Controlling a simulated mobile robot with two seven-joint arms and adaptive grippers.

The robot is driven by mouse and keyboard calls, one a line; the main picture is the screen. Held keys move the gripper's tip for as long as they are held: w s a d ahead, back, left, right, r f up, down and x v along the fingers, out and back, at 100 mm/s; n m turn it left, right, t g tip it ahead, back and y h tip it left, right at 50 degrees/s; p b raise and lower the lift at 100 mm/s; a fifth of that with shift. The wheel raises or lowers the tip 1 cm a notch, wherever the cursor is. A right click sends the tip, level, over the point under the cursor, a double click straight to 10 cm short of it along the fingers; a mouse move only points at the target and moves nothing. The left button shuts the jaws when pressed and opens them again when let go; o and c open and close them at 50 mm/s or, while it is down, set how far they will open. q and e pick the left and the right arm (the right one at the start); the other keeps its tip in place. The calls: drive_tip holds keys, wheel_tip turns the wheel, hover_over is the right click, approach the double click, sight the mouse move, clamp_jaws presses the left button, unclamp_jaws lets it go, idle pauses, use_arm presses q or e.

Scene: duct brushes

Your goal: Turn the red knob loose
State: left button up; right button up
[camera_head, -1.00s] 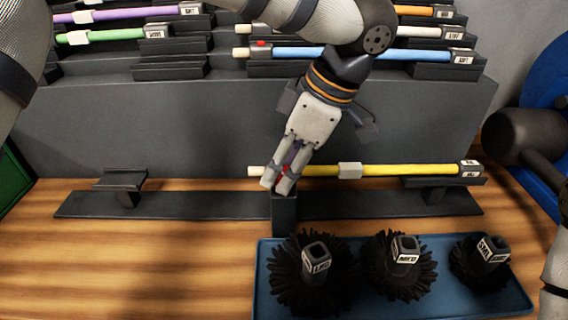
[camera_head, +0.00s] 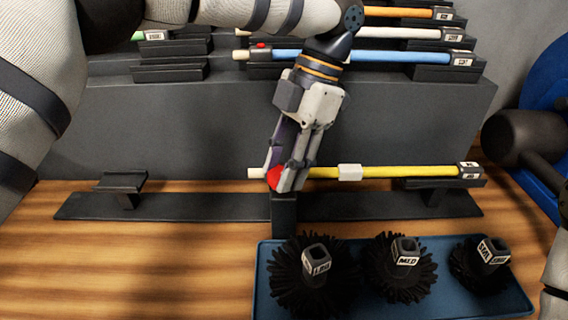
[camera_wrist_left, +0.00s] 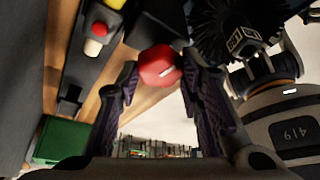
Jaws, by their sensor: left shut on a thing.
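The red knob (camera_head: 275,177) sits at the top of a dark post (camera_head: 284,214) in the middle of the black stand (camera_head: 350,205). My left gripper (camera_head: 282,180) reaches down from above and is shut on the knob. In the left wrist view the knob (camera_wrist_left: 161,66) shows between my two fingers (camera_wrist_left: 165,85). A yellow rod (camera_head: 400,171) with a pale tip and a white collar lies level across the stand's right side, its near end behind my fingers. My right gripper is not in view.
A blue tray (camera_head: 262,290) with several black round brushes stands in front, close to the post. Racks with coloured rods (camera_head: 360,55) rise behind. The empty cradle (camera_head: 122,182) is at left. The wooden table is clear at front left.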

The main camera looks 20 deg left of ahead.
use_arm(q)
drive_tip(key=shift+n+g+h, duration=0.3)
drive_tip(key=shift+n, duration=0.5)
drive_tip(key=o, duration=1.1)
drive_tip(key=shift+o, duration=0.2)
drive_tip(key=shift+w+r, duration=0.1)
drive_tip(key=v, duration=0.7)
